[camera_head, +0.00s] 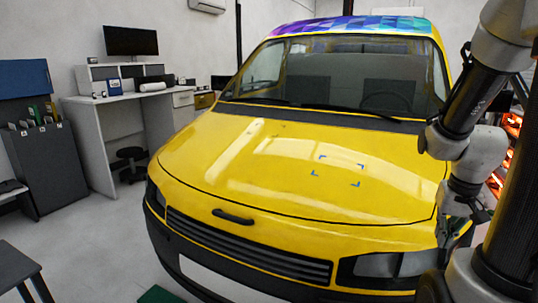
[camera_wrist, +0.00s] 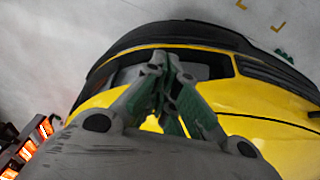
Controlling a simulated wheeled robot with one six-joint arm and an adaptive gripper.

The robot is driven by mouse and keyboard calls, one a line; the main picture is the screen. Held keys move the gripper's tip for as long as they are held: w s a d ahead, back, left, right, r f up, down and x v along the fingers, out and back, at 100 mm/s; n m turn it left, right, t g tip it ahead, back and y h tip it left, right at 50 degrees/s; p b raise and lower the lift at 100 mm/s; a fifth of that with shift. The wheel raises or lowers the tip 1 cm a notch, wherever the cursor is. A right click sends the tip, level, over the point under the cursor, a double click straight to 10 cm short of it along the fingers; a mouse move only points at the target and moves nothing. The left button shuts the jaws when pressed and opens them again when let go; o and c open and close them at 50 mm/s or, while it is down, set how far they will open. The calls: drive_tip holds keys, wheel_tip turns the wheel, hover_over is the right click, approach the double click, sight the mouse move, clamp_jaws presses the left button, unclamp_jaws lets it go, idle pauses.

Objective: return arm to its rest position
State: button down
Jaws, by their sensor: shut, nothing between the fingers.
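My arm (camera_head: 470,100) hangs folded at the right side of the head view, in front of the yellow van (camera_head: 220,150). My gripper (camera_head: 456,236) points downward near the van's front right corner, partly hidden by my own body. In the wrist view my gripper (camera_wrist: 166,62) has its fingers together at the tips, with nothing between them. Behind the fingers are the van's yellow bodywork (camera_wrist: 265,135), dark bumper and headlight. I cannot tell the exact gap between the fingers and the van.
Blue corner marks (camera_head: 337,171) frame a patch of the hood; a black bar (camera_head: 233,216) lies at its front edge. A desk (camera_head: 125,105) and dark cabinet (camera_head: 48,165) stand left. A dark table (camera_head: 22,272) is at lower left. Glowing orange heaters (camera_wrist: 35,138) stand close by.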

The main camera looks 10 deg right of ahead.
drive_tip(key=s+a+r+n+t, duration=0.1)
drive_tip(key=s+a+r+n, duration=0.1)
drive_tip(key=a+r, duration=0.4)
drive_tip(key=s+a+r+n+t, duration=0.2)
drive_tip(key=s+a+r+n, duration=0.1)
drive_tip(key=a+r, duration=0.3)
wheel_tip(320, 180, up, 3)
drive_tip(key=shift+a+f+n+y, duration=0.2)
drive_tip(key=shift+a+n+y, duration=0.1)
drive_tip(key=shift+a+y, duration=0.1)
idle(1.0)
